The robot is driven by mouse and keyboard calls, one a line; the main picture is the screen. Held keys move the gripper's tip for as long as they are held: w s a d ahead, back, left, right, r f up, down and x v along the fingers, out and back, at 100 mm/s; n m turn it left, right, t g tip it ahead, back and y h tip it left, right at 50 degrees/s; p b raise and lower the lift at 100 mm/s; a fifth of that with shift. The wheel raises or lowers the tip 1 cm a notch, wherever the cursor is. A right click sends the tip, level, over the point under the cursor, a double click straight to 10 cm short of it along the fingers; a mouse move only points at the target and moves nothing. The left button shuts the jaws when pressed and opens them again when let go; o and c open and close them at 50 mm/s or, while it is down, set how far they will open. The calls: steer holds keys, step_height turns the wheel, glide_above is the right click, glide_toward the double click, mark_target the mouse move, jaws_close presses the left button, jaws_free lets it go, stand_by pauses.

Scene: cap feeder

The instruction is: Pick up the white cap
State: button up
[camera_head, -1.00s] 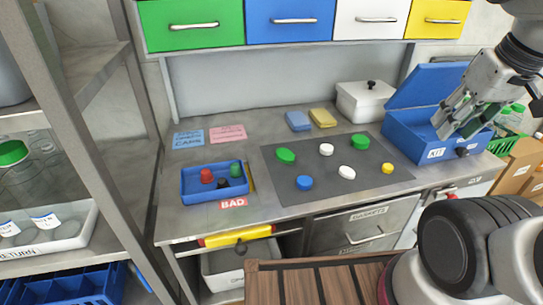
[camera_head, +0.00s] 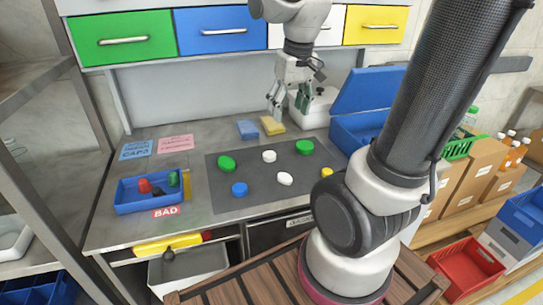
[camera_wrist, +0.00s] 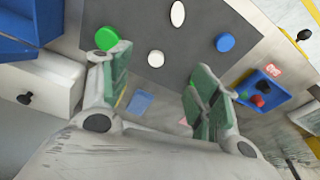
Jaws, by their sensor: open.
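Two round white caps lie on the dark mat (camera_head: 221,203). The back one (camera_head: 269,156) lies between the two green caps; the front one (camera_head: 285,179) lies nearer the mat's front edge. My gripper (camera_head: 288,103) is open and empty, pointing down above the back of the worktop, apart from every cap. In the wrist view the back white cap (camera_wrist: 155,58) appears between the spread fingers. The front white cap (camera_wrist: 178,14) shows near the top edge there.
Green caps (camera_head: 227,163) (camera_head: 305,147), a blue cap (camera_head: 240,189) and a yellow cap (camera_head: 326,173) share the mat. A white box (camera_head: 325,98) and an open blue box (camera_head: 350,130) stand back right.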

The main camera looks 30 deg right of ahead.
steer(key=g, duration=0.2)
glide_above(269, 154)
steer(key=f, duration=1)
steer(key=shift+s+f, duration=0.25)
steer(key=shift+s, duration=0.1)
steer(key=f, duration=0.8)
steer(key=shift+w, duration=0.3)
steer(key=c, duration=0.8)
steer(key=shift+o, duration=0.2)
